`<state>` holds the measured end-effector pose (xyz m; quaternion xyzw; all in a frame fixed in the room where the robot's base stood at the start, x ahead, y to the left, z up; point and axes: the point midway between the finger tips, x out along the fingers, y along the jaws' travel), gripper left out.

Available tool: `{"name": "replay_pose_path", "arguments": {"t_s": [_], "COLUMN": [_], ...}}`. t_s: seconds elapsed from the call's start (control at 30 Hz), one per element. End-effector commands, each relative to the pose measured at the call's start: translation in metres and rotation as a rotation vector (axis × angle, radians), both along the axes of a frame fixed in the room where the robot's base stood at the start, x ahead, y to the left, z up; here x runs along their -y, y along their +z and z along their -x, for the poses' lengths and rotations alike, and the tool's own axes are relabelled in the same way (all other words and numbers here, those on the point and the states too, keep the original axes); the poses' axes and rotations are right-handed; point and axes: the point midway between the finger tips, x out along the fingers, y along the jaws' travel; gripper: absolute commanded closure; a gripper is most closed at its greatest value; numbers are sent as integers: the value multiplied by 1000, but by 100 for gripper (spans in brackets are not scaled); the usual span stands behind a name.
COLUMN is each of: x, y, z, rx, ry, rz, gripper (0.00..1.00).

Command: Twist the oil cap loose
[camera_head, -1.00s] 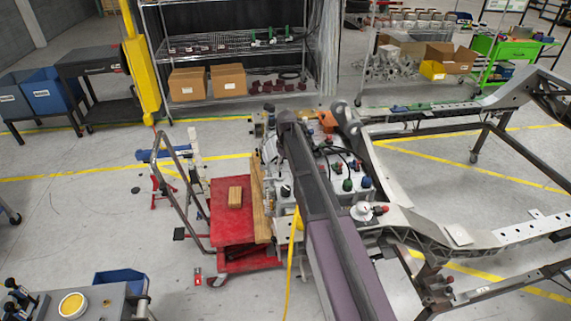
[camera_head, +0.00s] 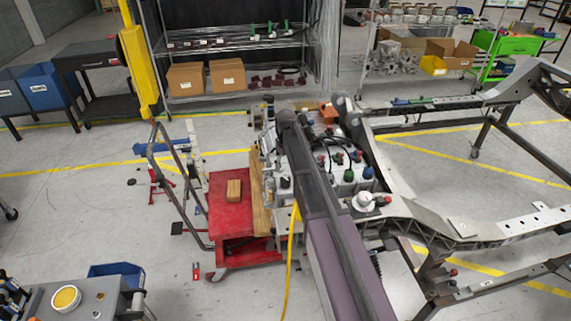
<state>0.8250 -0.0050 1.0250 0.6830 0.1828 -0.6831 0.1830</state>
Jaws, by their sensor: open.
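My arm (camera_head: 335,235) runs from the bottom middle up to the machine assembly, and its far end (camera_head: 288,118) is over the assembly's back part. My gripper cannot be made out; it appears hidden behind the arm. The assembly carries several small coloured caps: a green one (camera_head: 348,175), a blue one (camera_head: 368,172), and a white round fitting (camera_head: 363,201) with a red end beside it. I cannot tell which, if any, is the oil cap. A yellow round cap (camera_head: 66,298) also sits on a grey bench at the lower left.
A dark chassis frame (camera_head: 480,235) extends to the right. A shelf rack (camera_head: 225,45) stands behind. Yellow tape lines mark the grey floor. A yellow hose (camera_head: 289,262) hangs beside my arm.

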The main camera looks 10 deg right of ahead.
Motion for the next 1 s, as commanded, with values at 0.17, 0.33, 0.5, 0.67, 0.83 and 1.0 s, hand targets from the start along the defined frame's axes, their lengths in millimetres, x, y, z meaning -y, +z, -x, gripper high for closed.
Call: {"name": "replay_pose_path", "arguments": {"t_s": [0.17, 0.33, 0.5, 0.67, 0.83, 1.0], "x": [0, -1, -1, -1, -1, -1], "y": [-18, -31, -44, -56, -69, -81], "z": [0, 0, 0, 0, 0, 0], "rx": [0, 0, 0, 0, 0, 0], "ry": [0, 1, 1, 1, 1, 1], "rz": [0, 0, 0, 0, 0, 1], "gripper": [0, 0, 0, 0, 0, 0]}}
